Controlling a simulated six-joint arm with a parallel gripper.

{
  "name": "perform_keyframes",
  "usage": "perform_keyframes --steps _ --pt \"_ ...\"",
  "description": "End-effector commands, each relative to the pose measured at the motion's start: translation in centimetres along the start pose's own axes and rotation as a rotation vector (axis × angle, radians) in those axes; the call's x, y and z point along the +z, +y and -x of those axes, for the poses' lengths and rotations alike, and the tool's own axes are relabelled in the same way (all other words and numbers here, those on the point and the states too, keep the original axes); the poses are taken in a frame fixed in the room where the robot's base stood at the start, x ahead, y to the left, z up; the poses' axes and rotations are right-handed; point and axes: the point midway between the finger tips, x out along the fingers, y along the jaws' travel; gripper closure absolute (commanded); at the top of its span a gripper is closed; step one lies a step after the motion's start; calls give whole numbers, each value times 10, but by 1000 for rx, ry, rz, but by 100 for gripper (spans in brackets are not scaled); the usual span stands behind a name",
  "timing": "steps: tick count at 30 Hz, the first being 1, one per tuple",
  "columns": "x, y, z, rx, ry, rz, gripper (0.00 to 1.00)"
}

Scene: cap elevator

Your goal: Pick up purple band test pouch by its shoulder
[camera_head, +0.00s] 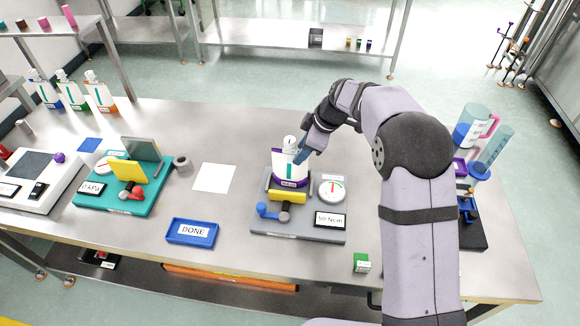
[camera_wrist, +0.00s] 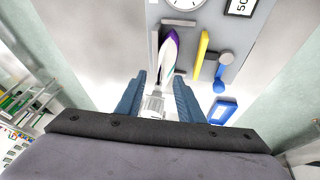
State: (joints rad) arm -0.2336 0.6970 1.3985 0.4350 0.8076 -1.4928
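The purple band test pouch (camera_head: 290,165) is white with a purple band and a white cap. It stands upright in the grey fixture (camera_head: 268,231) in the head view. In the wrist view the pouch (camera_wrist: 169,52) is seen from above, its cap towards my wrist. My gripper (camera_head: 303,156) is at the pouch's upper right in the head view, near the cap and shoulder. In the wrist view the blue fingers of my gripper (camera_wrist: 159,77) are apart, one on each side of the pouch's neck. Contact with the pouch cannot be made out.
The grey fixture carries a yellow plate (camera_head: 287,196), a blue lever (camera_head: 266,211), a dial (camera_head: 332,189) and a "50 Ncm" label (camera_head: 330,220). A blue DONE tray (camera_head: 192,232) is to its left. More pouches (camera_head: 72,95) stand at the back left. Jugs (camera_head: 478,128) stand at right.

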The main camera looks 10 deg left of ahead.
Motion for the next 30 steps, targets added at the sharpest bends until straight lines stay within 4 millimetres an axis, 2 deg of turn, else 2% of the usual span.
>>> perform_keyframes --steps 5,6,10,23,30 --pt "0 0 0 1 1 0 66" --pt "0 0 0 1 1 0 70" --pt "0 0 0 1 1 0 100" --pt "-1 2 2 4 2 0 100" --pt "-6 4 14 6 3 1 100"
